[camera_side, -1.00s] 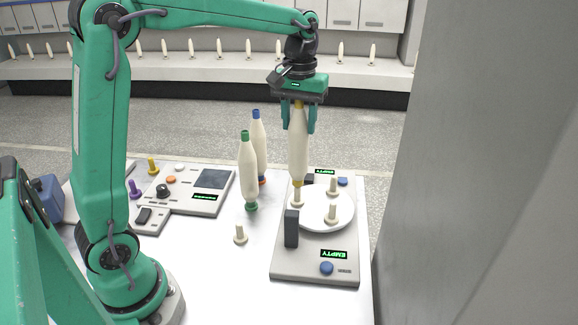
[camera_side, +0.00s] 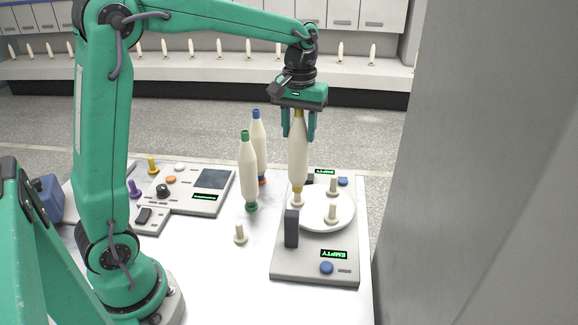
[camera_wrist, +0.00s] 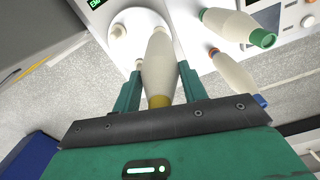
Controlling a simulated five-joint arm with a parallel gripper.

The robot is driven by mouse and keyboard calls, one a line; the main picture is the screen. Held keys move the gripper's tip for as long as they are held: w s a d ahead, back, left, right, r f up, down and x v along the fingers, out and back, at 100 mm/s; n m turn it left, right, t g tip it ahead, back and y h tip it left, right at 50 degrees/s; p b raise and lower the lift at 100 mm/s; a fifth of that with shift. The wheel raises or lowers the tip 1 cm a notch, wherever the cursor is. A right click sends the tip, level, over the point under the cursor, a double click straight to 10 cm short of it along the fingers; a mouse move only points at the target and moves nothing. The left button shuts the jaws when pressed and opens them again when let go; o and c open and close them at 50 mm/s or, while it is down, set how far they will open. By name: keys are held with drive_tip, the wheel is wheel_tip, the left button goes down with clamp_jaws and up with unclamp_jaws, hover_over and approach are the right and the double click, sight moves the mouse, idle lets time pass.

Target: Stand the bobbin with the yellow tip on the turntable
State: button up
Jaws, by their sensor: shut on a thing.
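The yellow-tipped bobbin (camera_side: 298,160) is cream with yellow bands at top and bottom. My gripper (camera_side: 298,137) is shut on its upper part and holds it upright. It also shows in the wrist view (camera_wrist: 158,70). The white turntable (camera_side: 316,218) carries several cream pegs. The bobbin's lower end is right over the left peg (camera_side: 297,201), whose lower part still shows. I cannot tell whether the peg's top is inside the bobbin. The wrist view shows the turntable (camera_wrist: 137,18) beyond the bobbin.
A green-tipped bobbin (camera_side: 248,170) and a blue-tipped bobbin (camera_side: 258,140) stand upright to the left. A dark upright block (camera_side: 291,228) stands close to the turntable's left edge. A loose-standing peg (camera_side: 240,234) is on the table. A control panel (camera_side: 186,188) lies further left.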

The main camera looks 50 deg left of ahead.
sight(298, 139)
drive_tip(key=shift+f, duration=1.5)
idle(0.4)
drive_tip(key=o, duration=1.4)
drive_tip(key=shift+r, duration=3.9)
